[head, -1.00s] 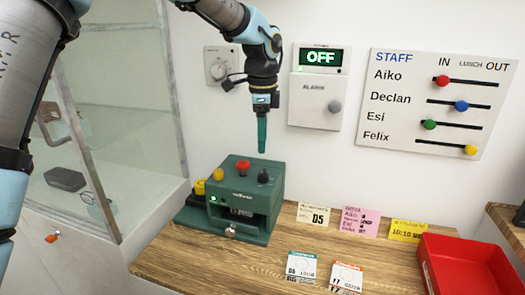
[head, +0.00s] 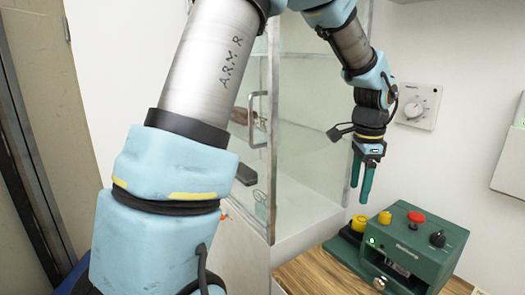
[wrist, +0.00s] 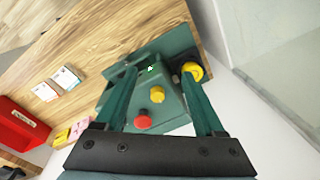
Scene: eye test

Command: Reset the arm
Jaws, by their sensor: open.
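My gripper (head: 360,193) hangs pointing down in the head view, to the upper left of a green machine (head: 450,244). Its two green fingers are apart with nothing between them. My arm comes down from the top of the head view. In the wrist view the open gripper (wrist: 158,75) shows both fingers, with the machine (wrist: 172,103) below and beyond them. The machine carries a red button (head: 416,217), a yellow button (head: 385,217), a black knob (head: 437,239) and a lit green light.
A glass-fronted cabinet (head: 308,150) with a handle stands behind and left of my gripper. A wall dial (head: 418,106) is to its right. In the wrist view, cards (wrist: 65,77) and a red tray (wrist: 20,125) lie on the wooden table (wrist: 95,35).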

